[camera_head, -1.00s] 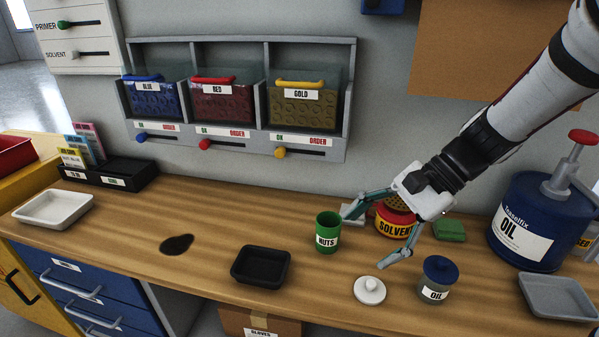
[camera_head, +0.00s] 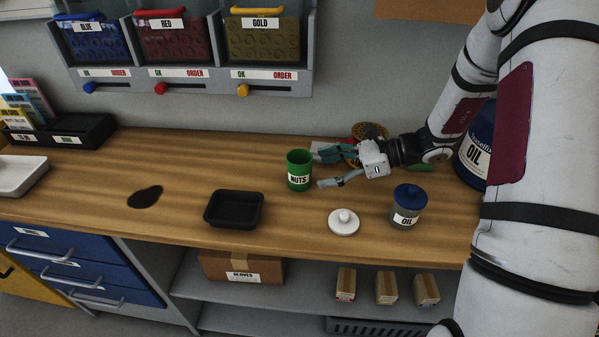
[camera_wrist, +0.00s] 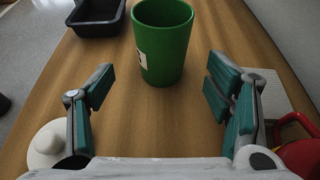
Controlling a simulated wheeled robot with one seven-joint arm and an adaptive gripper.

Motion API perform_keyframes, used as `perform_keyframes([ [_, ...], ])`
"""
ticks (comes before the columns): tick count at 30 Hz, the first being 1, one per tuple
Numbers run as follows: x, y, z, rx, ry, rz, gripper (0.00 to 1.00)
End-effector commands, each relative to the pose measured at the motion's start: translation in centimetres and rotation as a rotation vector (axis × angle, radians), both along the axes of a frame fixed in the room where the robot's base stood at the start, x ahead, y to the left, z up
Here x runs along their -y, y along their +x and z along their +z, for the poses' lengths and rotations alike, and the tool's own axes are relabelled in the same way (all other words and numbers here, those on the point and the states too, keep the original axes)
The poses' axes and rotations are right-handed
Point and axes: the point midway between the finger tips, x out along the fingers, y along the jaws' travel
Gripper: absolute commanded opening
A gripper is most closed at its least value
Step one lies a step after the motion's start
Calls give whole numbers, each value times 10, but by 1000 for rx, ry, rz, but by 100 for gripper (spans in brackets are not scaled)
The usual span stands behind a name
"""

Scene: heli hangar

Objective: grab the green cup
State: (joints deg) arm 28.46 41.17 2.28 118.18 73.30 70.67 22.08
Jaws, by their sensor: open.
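The green cup (camera_head: 299,171), labelled NUTS, stands upright on the wooden workbench (camera_head: 110,200). My gripper (camera_head: 322,168) is open, just to the right of the cup in the head view, with its fingers low and pointing at it. In the wrist view the cup (camera_wrist: 163,40) stands ahead of the open fingers (camera_wrist: 160,88), roughly centred between them. The fingers do not appear to touch it, and nothing is between them.
A black tray (camera_head: 234,209) sits left of the cup. A white lid (camera_head: 343,222) and the blue-lidded OIL jar (camera_head: 407,206) stand in front of my gripper. A red can (camera_wrist: 296,145) is close by my right finger in the wrist view.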

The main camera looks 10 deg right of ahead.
Motion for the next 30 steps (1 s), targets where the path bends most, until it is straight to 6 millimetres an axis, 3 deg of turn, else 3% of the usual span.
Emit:
perform_keyframes([
  [18,-59,22,-22,0,-1,4,73],
  [27,-64,24,-24,2,-2,1,73],
  [28,-64,24,-24,1,-2,1,70],
  [30,-64,24,-24,1,-2,1,55],
])
